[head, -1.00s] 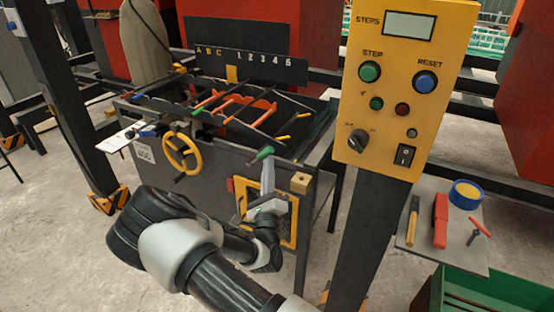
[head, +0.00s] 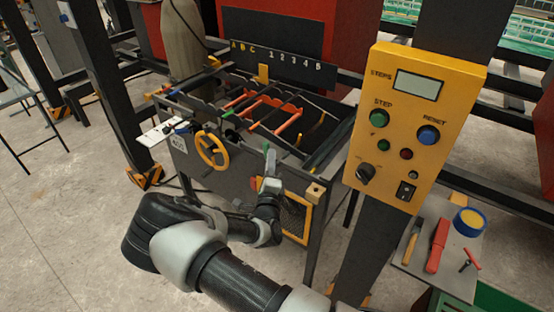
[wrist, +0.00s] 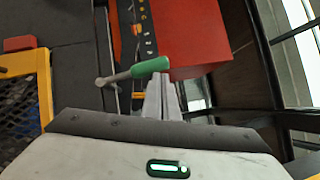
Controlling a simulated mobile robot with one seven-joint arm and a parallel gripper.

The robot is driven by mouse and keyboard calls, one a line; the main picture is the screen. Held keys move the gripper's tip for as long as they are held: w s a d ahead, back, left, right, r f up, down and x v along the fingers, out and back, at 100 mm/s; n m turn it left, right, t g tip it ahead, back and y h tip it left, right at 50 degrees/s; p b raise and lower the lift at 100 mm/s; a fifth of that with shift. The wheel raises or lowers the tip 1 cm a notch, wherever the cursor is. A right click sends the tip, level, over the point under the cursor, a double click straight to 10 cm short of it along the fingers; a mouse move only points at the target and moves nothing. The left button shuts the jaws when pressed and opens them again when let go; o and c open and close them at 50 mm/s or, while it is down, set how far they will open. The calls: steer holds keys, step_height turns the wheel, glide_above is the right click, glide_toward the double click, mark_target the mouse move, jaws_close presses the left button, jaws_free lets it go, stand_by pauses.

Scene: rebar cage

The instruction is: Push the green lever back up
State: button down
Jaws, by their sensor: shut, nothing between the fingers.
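The green lever (head: 270,161) is on the front of the dark machine, above the yellow-framed mesh panel. In the wrist view its green grip (wrist: 151,67) sits on a thin grey rod that runs left to the machine. My gripper (head: 268,184) is just below the lever in the head view. In the wrist view my gripper's fingers (wrist: 162,97) are closed together and empty, with their tips close to the right end of the green grip. I cannot tell whether they touch it.
A yellow handwheel (head: 212,150) is left of the lever. A yellow control box (head: 410,125) on a dark post stands to the right. A grey tool shelf (head: 412,262) lies beyond the post. The machine's top holds several rods and orange bars (head: 288,122).

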steer(key=shift+w+a+r, duration=0.15)
steer(key=shift+w+a, duration=0.45)
steer(key=shift+a, duration=0.2)
steer(key=shift+a+r, duration=0.1)
steer(key=shift+a, duration=0.05)
steer(key=shift+p, duration=0.3)
